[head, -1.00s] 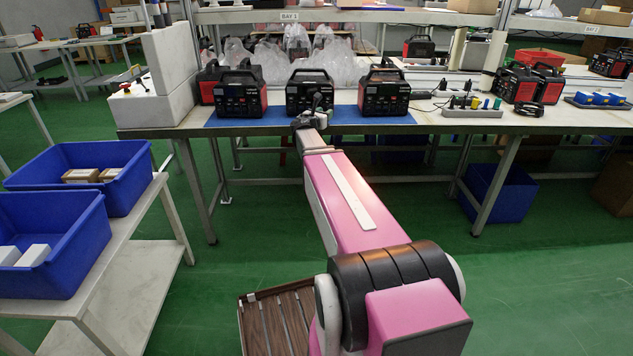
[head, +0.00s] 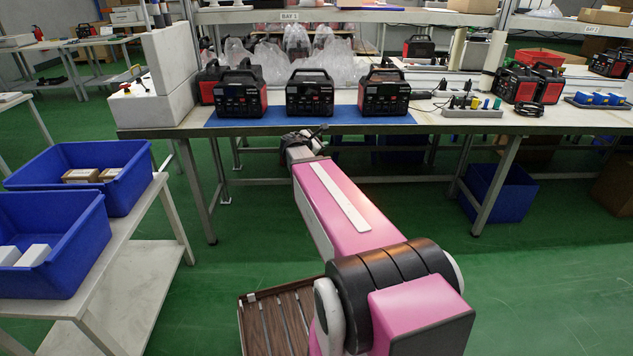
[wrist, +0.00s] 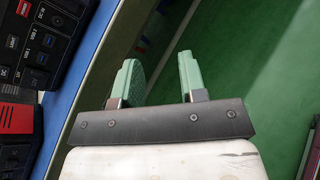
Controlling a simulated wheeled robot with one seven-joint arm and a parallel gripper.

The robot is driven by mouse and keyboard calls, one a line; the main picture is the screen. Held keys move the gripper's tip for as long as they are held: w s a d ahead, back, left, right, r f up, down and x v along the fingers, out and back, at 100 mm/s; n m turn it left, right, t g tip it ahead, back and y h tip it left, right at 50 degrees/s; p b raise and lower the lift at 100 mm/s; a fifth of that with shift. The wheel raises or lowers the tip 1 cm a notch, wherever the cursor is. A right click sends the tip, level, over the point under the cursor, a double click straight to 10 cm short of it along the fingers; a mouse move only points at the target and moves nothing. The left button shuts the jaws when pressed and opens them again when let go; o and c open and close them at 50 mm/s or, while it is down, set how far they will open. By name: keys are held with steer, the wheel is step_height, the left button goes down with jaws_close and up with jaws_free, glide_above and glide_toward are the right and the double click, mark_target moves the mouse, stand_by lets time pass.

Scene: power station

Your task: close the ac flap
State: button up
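Three black-and-red power stations stand in a row on a blue mat (head: 340,119): a left one (head: 239,97), a middle one (head: 310,95) and a right one (head: 384,95). No AC flap can be made out on their fronts. The wrist view shows part of one front panel with labels and sockets (wrist: 42,38) at upper left and part of a red-and-black unit (wrist: 18,120) below it. My gripper (wrist: 158,68) has its two green fingers apart with nothing between them. It is off the mat's edge, above the green floor.
The white workbench (head: 160,124) carries a power strip (head: 473,112) at right and a white block (head: 170,62) at left. Blue bins (head: 50,243) stand on a side table at left. Green floor is free before the bench.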

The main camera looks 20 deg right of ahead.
steer(key=s+a+f+m+g+y, duration=0.4)
steer(key=s+f+m, duration=0.5)
steer(key=f, duration=0.1)
steer(key=shift+s+a+f+m+g+y, duration=0.2)
steer(key=shift+s+f+m+g+y, duration=0.1)
steer(key=shift+s, duration=0.1)
